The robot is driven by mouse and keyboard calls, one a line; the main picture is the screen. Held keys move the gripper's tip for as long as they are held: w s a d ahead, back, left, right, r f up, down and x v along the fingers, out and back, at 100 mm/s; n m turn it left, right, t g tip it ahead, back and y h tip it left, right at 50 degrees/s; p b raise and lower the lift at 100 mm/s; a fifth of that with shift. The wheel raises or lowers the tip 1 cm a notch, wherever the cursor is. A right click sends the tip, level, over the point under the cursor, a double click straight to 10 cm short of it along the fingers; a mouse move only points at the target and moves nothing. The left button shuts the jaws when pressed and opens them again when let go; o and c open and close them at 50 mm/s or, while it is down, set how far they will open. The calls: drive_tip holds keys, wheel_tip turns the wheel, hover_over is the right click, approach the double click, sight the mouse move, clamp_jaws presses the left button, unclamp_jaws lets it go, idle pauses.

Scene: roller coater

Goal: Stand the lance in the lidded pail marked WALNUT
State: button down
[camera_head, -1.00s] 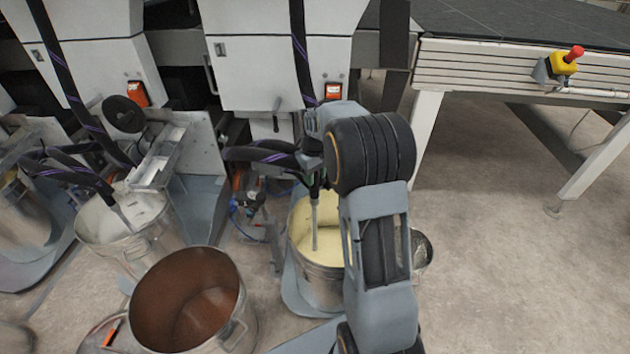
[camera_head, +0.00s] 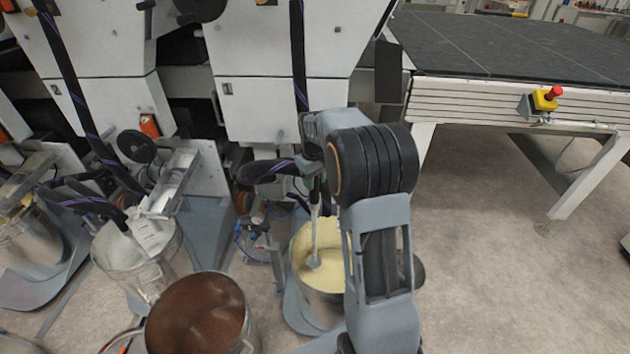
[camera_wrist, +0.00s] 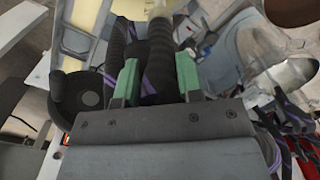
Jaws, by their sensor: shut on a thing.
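My gripper (camera_head: 315,180) is shut on the lance (camera_head: 315,225), a thin metal tube on a black hose with purple stripes. In the wrist view the green fingertips of my gripper (camera_wrist: 158,80) stand on either side of the dark ribbed hose end. The lance hangs nearly upright over a metal pail of cream-coloured liquid (camera_head: 335,257). Its wider foot shows against the cream; I cannot tell whether it touches the liquid. An open metal pail with brown content (camera_head: 195,315) stands at lower left. No WALNUT marking or lid can be made out.
A pail with pale content (camera_head: 135,255) at left has another hose and lance in it. Further pail (camera_head: 30,245) stands at the far left. White machine cabinets (camera_head: 285,105) rise behind. A conveyor table (camera_head: 510,105) with a red stop button is at right; the floor below is free.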

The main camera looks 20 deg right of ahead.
wheel_tip(320, 180, up, 24)
drive_tip(key=p, duration=1.9)
drive_tip(key=shift+f, duration=0.15)
